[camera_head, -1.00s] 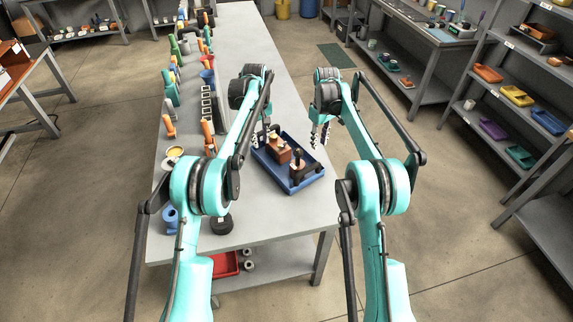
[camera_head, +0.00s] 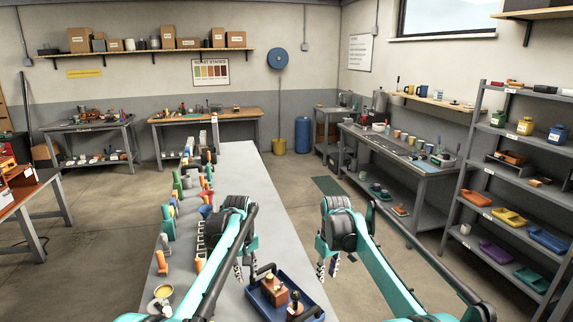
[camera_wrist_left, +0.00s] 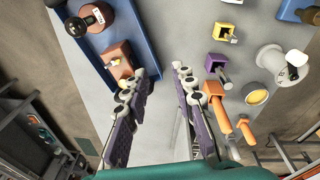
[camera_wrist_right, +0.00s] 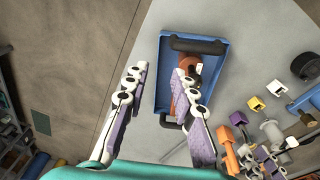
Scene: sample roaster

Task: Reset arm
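My left gripper (camera_head: 245,268) hangs over the long grey table, left of the blue tray. In the left wrist view its two fingers (camera_wrist_left: 158,95) are spread apart with nothing between them. My right gripper (camera_head: 327,267) hangs beyond the table's right edge, to the right of the tray. In the right wrist view its fingers (camera_wrist_right: 160,88) are also apart and empty. The blue tray (camera_head: 314,300) holds a brown wooden block (camera_head: 272,290) and a dark-handled tool (camera_head: 295,306). The left wrist view shows part of the tray (camera_wrist_left: 146,38).
Several tools with orange handles (camera_head: 161,262) line the table's left side. A yellow-topped round container (camera_head: 163,291) stands near its front left. A metal shelf with coloured trays (camera_head: 508,216) and a workbench (camera_head: 400,148) stand to the right.

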